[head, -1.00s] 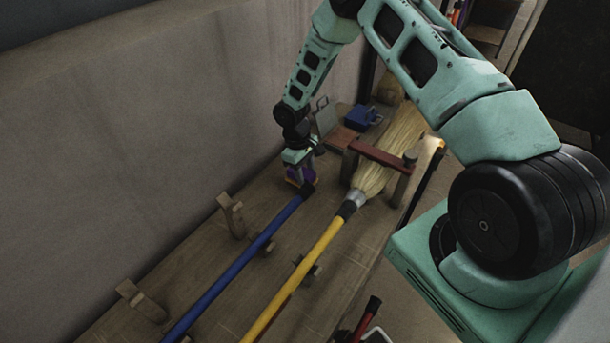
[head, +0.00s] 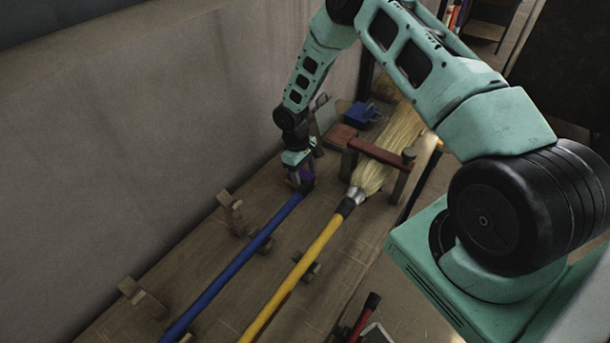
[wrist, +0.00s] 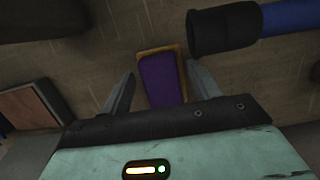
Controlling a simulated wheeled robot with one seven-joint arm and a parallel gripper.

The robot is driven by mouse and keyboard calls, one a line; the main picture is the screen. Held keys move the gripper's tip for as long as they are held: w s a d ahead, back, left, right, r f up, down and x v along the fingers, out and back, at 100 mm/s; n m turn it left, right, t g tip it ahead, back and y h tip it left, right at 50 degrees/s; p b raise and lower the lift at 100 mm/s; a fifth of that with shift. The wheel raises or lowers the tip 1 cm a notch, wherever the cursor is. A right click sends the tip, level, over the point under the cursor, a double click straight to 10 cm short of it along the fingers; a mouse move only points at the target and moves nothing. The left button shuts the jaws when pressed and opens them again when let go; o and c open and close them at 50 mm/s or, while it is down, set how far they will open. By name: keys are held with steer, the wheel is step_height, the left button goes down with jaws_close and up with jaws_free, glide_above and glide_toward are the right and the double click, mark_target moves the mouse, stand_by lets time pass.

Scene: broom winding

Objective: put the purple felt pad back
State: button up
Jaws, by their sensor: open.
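The purple felt pad (wrist: 162,79) lies between the two fingers of my gripper (wrist: 160,92) in the wrist view, on a tan-edged base (wrist: 181,60). The fingers are apart, one on each side, with a gap to the pad. In the head view my gripper (head: 300,180) is low over the bench beside the black end of the blue pole, and only a little purple (head: 306,173) shows there. Whether the pad is fixed to its tan base cannot be told.
The blue pole (head: 232,268) and its black end cap (wrist: 224,29) lie close beside the pad. A yellow-handled broom (head: 300,268) rests in wooden supports to the right. A reddish-brown block (wrist: 27,103) and a blue box (head: 362,114) are behind. The wall (head: 130,130) borders the bench's left.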

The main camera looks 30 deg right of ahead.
steer(key=d+b+v, duration=0.1)
steer(key=b+v, duration=0.3)
steer(key=v, duration=0.7)
steer(key=s+a+r+n, duration=0.1)
steer(key=s+a+r, duration=0.4)
steer(key=a+r, duration=0.5)
steer(key=s+a+r, duration=0.3)
steer(key=s, duration=0.6)
steer(key=s+a+r+n+t+y, duration=0.1)
steer(key=s+a+r, duration=0.2)
steer(key=s, duration=0.6)
steer(key=s+a+r+n+t, duration=0.1)
steer(key=s+a+r, duration=0.2)
steer(key=s, duration=0.6)
steer(key=shift+s+a+r, duration=0.2)
steer(key=shift+s+a, duration=0.05)
steer(key=shift+a, duration=0.95)
steer(key=shift+f+b, duration=0.65)
steer(key=shift+f, duration=0.15)
